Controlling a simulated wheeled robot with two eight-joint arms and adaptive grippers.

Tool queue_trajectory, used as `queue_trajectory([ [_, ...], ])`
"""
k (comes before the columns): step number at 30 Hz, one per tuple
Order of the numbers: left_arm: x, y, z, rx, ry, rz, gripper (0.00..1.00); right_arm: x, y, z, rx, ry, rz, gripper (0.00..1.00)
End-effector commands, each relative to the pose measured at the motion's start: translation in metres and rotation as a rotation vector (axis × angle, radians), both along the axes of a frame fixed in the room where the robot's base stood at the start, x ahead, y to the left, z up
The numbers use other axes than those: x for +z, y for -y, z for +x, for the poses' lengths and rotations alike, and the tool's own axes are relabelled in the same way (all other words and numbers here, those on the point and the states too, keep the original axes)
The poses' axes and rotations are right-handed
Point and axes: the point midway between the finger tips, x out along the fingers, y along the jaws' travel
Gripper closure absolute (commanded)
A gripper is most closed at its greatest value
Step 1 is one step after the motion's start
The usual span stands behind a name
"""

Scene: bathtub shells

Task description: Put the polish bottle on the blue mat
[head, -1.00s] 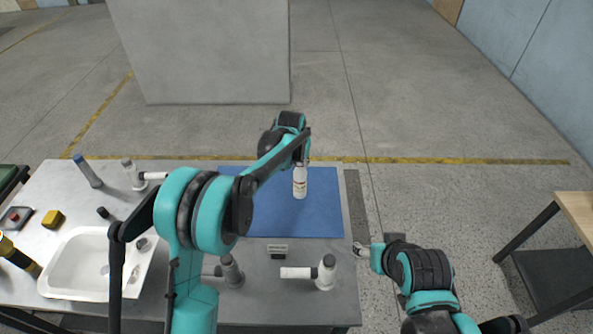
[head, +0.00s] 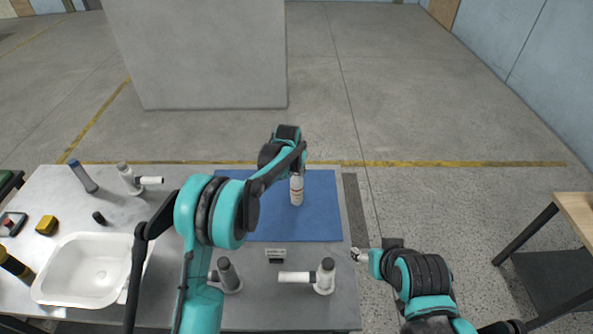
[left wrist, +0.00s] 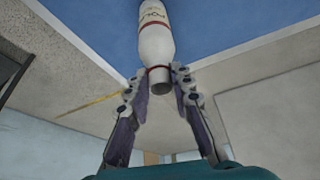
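Grey-and-white fittings (head: 325,275) stand near the front and at the back left (head: 128,178). Most of the mat is clear.

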Motion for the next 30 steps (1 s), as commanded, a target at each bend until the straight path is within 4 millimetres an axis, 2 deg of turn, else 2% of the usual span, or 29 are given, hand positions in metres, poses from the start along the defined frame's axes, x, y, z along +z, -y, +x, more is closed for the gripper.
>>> queue_trajectory([
  [1,-0.001,0.0,0.0,0.0,0.0,0.0,0.65,0.0,0.0,0.0,0.0,0.0,0.0,0.39],
  [2,0.0,0.0,0.0,0.0,-0.001,0.0,0.58,0.0,0.0,0.0,0.0,0.0,0.0,0.39],
  [11,0.0,0.0,0.0,0.0,0.0,0.0,0.58,0.001,0.0,0.0,0.0,0.0,0.0,0.39],
  [14,0.006,0.0,0.0,0.0,0.0,0.0,0.58,0.005,0.0,0.0,0.0,0.0,0.0,0.39],
  [17,0.02,-0.002,-0.006,0.0,0.0,0.0,0.58,0.006,0.0,0.0,0.0,0.0,0.0,0.39],
  [24,0.07,-0.007,-0.026,0.0,0.0,0.0,0.58,0.015,0.0,0.0,0.0,0.0,0.0,0.39],
  [30,0.101,-0.011,-0.039,0.0,-0.001,0.0,0.58,0.019,0.0,0.0,0.0,0.0,0.0,0.39],
])
